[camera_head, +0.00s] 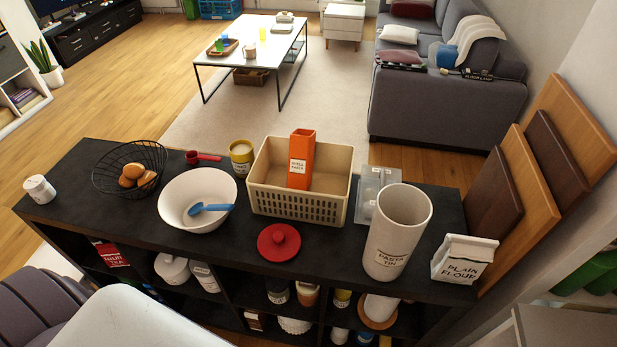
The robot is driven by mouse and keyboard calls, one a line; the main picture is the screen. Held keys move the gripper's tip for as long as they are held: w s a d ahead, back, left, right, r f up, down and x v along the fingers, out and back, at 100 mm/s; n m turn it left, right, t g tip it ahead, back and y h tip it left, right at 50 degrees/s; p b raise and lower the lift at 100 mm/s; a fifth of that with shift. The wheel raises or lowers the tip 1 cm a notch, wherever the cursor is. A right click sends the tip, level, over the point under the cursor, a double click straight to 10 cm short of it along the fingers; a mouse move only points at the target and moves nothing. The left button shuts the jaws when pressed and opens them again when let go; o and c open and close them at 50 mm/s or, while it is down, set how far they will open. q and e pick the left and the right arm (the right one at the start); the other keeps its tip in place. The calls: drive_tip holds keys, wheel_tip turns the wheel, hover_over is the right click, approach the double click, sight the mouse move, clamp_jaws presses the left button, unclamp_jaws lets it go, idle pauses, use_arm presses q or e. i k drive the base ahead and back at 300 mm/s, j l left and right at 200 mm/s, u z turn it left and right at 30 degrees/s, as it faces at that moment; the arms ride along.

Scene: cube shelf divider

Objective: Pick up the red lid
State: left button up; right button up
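The red lid (279,241) is round with a raised knob. It lies flat on the black shelf top near its front edge, in front of the beige basket (301,206). A tall white tin labelled "PASTA TIN" (398,232) stands open to its right. A white bowl (197,199) with a blue spoon stands to its left. Neither of my grippers is in view.
A wire basket with eggs (130,167), a red scoop (202,157), a yellow tin (241,158) and a plain flour bag (464,260) are also on the shelf (95,220). Chopping boards lean at the right. The top around the lid is fairly clear.

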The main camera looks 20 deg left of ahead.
sight(276, 242)
drive_tip(key=u, duration=1)
